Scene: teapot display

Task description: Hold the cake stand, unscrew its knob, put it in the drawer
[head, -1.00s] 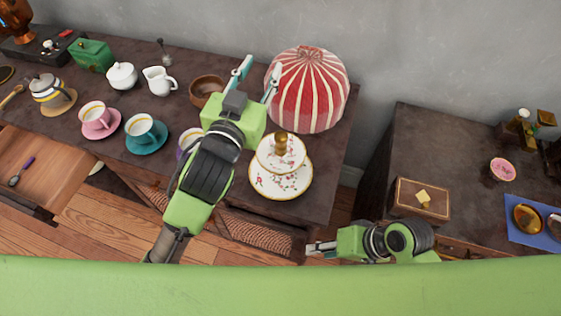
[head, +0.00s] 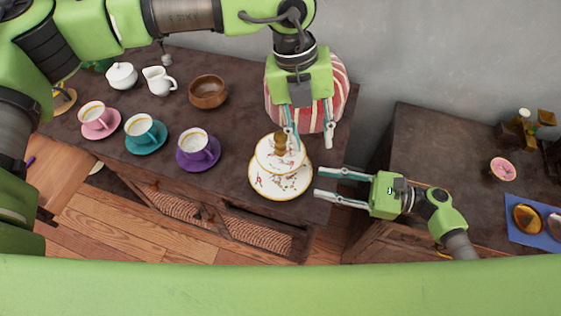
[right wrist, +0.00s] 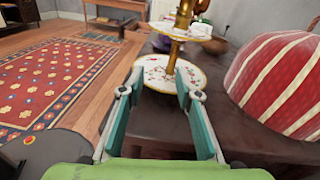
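The two-tier cake stand (head: 268,185), white with a floral pattern and gold rims, stands upright near the table's right end. Its gold knob (head: 280,143) is on top. My left gripper (head: 313,146) is open and points down toward the stand; one finger is beside the knob, and contact cannot be told. My right gripper (head: 317,183) is open and empty, just right of the lower plate. In the right wrist view, the lower plate (right wrist: 152,76) lies ahead of the open fingers, with the gold knob (right wrist: 184,14) above.
A red-and-white striped dome (head: 340,85) stands behind my left gripper. A purple cup (head: 193,145), a teal cup (head: 140,128), a pink cup (head: 93,115) and a wooden bowl (head: 208,91) stand left of the stand. A side cabinet (head: 440,150) is at right.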

